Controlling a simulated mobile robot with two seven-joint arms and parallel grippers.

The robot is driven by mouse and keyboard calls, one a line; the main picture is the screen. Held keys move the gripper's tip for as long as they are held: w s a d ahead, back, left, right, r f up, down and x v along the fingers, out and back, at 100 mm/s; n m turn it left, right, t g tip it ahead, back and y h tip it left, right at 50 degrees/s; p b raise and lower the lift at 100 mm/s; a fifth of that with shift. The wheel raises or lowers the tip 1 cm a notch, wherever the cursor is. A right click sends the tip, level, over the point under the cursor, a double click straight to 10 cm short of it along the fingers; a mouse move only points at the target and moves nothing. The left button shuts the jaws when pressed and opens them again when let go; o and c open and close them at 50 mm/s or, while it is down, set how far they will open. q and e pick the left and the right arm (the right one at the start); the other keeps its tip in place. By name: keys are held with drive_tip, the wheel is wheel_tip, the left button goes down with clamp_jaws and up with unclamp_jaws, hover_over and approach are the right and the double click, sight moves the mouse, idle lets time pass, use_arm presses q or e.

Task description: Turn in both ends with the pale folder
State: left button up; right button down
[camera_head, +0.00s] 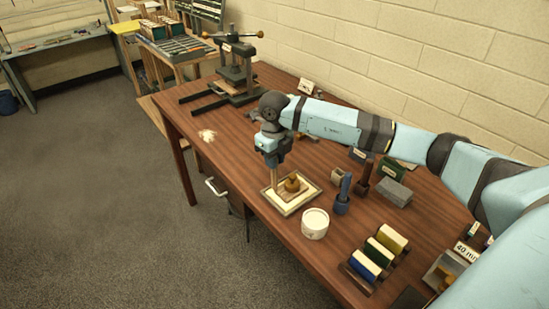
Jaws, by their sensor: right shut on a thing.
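My right gripper (272,160) reaches down over the near edge of the wooden table and is shut on a thin, pale upright strip that looks like the pale folder (274,179). The folder's lower end is at the back left part of a flat cream piece with a darker border (291,205). I cannot tell whether it touches it. A brown knobbed weight (292,185) stands on that piece, just right of the folder. The ends to be turned in are too small to make out. My left gripper is not in view.
A white tub (315,224) stands close in front of the flat piece. A blue holder (342,203) and a grey block (395,193) are to the right. Coloured rolls in a rack (366,268) lie nearer. A dark press (235,75) stands at the back; the tabletop before it is mostly clear.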

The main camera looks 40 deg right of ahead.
drive_tip(key=shift+f, duration=0.15)
idle(0.4)
drive_tip(key=shift+s, duration=0.45)
drive_tip(key=shift+s, duration=0.1)
idle(0.6)
drive_tip(key=shift+s, duration=0.5)
